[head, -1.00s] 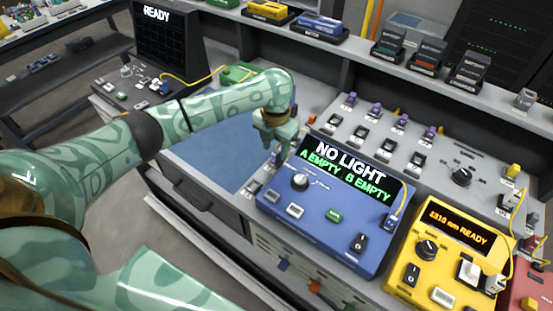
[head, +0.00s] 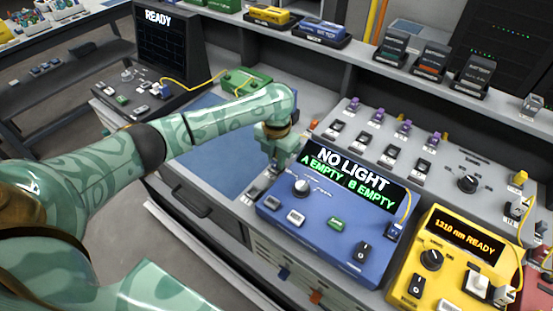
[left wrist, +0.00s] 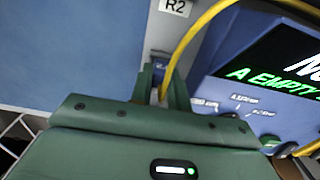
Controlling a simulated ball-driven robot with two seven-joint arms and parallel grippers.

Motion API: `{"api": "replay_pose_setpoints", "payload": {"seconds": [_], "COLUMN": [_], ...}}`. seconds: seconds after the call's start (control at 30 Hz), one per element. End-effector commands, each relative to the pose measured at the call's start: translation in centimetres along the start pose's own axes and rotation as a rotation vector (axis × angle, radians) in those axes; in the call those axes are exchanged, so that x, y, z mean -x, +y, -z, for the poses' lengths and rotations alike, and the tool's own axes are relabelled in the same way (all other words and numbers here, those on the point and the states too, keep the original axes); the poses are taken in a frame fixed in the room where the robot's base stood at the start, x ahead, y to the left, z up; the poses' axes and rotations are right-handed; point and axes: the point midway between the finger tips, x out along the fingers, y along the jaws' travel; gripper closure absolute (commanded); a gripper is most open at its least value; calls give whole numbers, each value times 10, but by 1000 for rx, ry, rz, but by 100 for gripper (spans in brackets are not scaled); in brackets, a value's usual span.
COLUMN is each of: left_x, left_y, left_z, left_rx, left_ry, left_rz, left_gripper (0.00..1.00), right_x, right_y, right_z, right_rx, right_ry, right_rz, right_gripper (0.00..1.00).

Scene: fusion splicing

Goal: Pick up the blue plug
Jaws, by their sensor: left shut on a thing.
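My left gripper (head: 275,165) is low at the left edge of the blue meter (head: 325,225), close to the worktop. In the left wrist view its two fingers (left wrist: 162,90) are shut on the blue plug (left wrist: 158,71), a small blue piece mostly hidden between them. A yellow cable (left wrist: 190,38) rises past the fingers and curves up to the right. In the head view the plug cannot be made out clearly under the gripper. My right gripper is not in view.
The blue meter shows "NO LIGHT, A EMPTY, B EMPTY". A yellow box (head: 450,262) reading "1310 nm READY" stands to its right. A blue mat (head: 220,155) lies left of the gripper. An R2 label (left wrist: 175,6) shows in the wrist view.

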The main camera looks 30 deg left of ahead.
Motion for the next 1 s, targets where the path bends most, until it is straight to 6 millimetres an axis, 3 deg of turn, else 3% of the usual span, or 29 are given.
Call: {"api": "replay_pose_setpoints", "payload": {"seconds": [0.2,0.5,0.8,1.0], "left_x": [35,94,115,123], "left_y": [3,52,112,131], "left_z": [-2,-14,-30,-35], "left_rx": [1,4,4,2], "left_ry": [-6,-6,-2,-1], "left_rz": [-1,-1,1,0], "left_gripper": [100,100,100,100], "right_x": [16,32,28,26], "right_y": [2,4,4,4], "right_z": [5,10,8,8], "right_rx": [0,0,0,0], "right_ry": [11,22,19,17], "right_rz": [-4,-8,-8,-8], "right_gripper": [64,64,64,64]}}
